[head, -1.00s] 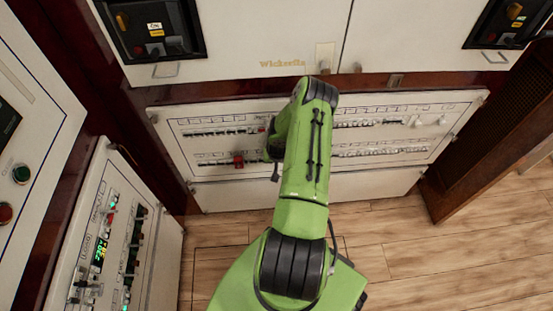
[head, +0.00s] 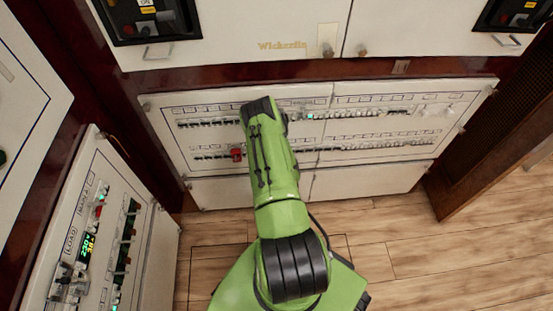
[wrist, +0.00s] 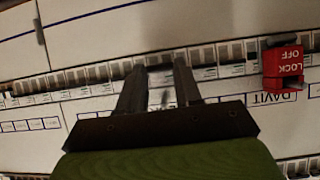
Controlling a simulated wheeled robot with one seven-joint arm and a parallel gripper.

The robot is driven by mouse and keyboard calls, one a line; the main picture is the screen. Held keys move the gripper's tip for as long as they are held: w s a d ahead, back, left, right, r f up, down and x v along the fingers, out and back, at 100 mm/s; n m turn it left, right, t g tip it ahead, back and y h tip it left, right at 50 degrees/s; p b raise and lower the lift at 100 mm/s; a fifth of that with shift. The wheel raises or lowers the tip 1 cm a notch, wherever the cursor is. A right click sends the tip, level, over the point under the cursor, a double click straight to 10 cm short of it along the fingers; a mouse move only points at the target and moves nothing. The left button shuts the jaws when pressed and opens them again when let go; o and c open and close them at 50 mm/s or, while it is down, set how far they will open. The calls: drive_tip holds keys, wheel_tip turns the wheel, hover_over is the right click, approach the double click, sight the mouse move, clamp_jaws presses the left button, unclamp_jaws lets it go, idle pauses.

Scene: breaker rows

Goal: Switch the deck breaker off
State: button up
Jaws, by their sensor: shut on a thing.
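The breaker panel (head: 400,148) is white, low on the wall, with two long rows of small switches. My gripper (wrist: 160,70) is in front of one row in the wrist view, where the picture is upside down. Its two dark fingers stand a small gap apart, shut on a small breaker switch (wrist: 160,66) at their tips. The switch is mostly hidden, and I cannot read its label or tell its position. The deck breaker's label is not legible in either view. In the head view my arm hides the gripper.
A red lock-off block (wrist: 284,66) sits on the same row, right of my gripper in the wrist view; it also shows in the head view (head: 237,154). A side panel (head: 92,235) stands at left. Wooden floor (head: 400,240) lies open at right.

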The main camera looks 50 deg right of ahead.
drive_tip(key=shift+s+a+f+t+h, duration=0.15)
drive_tip(key=shift+f+t+h, duration=0.55)
drive_tip(key=shift+t+h, duration=0.15)
drive_tip(key=shift+f+t+h+b, duration=0.4)
drive_tip(key=shift+f+t+h, duration=0.2)
drive_tip(key=shift+t+h, duration=0.4)
drive_tip(key=shift+h, duration=0.25)
drive_tip(key=o, duration=1.1)
drive_tip(key=shift+f, duration=0.1)
drive_tip(key=shift+c, duration=0.2)
